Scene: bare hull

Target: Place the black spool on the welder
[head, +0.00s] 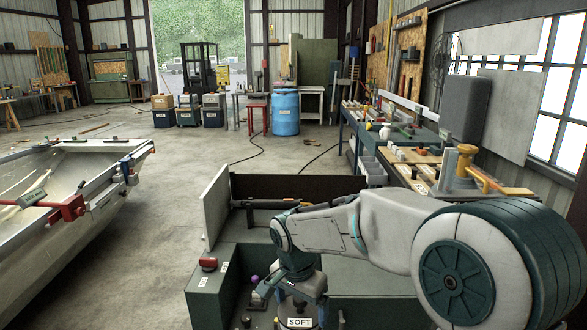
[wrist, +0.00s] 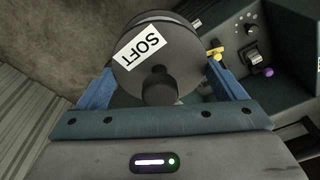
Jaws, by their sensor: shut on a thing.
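The black spool (wrist: 185,62) with a white SOFT label is between the two blue fingers of my gripper (wrist: 160,76) in the wrist view. My gripper is shut on it, and a dark round hub faces the wrist camera. In the head view, my gripper (head: 290,300) is low at the bottom centre, and the spool's SOFT label (head: 299,322) shows at the lower edge. My arm hides part of that area. A dark green case (head: 220,290) with knobs and white labels stands around and beside the gripper; I cannot tell whether it is the welder.
A purple ball-shaped knob (wrist: 268,72) and a yellow knob (wrist: 215,54) lie right of the spool. A red part (head: 209,264) sits on the green case. A light panel (head: 215,207) stands upright behind. The metal hull (head: 60,200) is left; a cluttered bench (head: 400,145) is right. Floor between is open.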

